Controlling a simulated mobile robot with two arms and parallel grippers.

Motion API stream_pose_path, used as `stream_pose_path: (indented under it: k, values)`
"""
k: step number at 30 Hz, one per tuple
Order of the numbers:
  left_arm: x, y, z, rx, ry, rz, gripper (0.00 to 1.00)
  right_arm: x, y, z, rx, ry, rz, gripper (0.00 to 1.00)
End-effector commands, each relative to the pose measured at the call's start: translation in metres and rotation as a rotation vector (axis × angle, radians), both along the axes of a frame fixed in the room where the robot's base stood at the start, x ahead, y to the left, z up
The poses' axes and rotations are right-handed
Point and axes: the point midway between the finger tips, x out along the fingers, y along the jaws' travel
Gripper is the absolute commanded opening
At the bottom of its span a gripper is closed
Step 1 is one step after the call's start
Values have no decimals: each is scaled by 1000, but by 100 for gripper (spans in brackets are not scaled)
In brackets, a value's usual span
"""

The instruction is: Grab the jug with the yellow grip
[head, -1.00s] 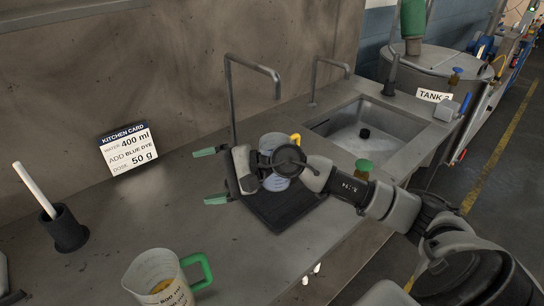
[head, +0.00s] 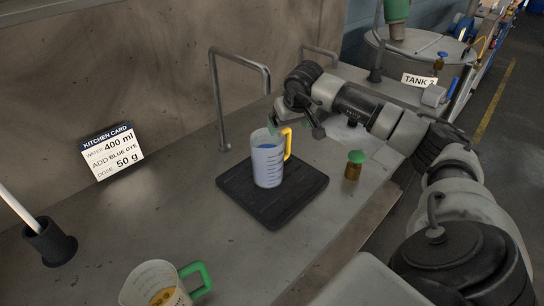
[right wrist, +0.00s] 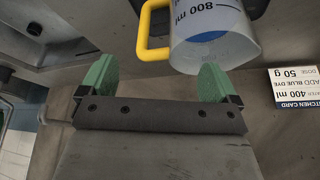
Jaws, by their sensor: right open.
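The jug with the yellow grip (head: 267,163) stands upright on a black mat (head: 302,190). It is clear with measuring marks and holds blue liquid. Its yellow grip (head: 288,143) points to the right in the head view. My right gripper (head: 290,124) is open and empty, just behind and right of the jug, near the grip. In the right wrist view the open green fingers (right wrist: 156,80) frame a gap, with the jug (right wrist: 208,35) and its yellow grip (right wrist: 144,33) ahead of them, apart from the pads. My left gripper is out of view.
A second jug with a green grip (head: 150,284) stands at the front. A green-topped brown bottle (head: 354,166) stands right of the mat. A tap (head: 222,110), a kitchen card (head: 112,150) and a black holder (head: 49,243) line the back and left.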

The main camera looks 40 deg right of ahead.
Motion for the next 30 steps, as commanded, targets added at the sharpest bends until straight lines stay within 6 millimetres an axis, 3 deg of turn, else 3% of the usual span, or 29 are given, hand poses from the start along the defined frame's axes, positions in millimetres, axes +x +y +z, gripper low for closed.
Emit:
stream_pose_path:
  k: [6, 10, 19, 30]
  values:
    - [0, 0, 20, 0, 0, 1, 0, 14, -4, -24, 4, 4, -1, 92]
    - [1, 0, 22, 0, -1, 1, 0, 19, -6, -40, 3, 1, 0, 92]
    - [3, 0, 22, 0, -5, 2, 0, 21, -7, -46, 1, -1, 0, 92]
    - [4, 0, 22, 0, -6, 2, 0, 21, -7, -45, 2, -2, 0, 35]
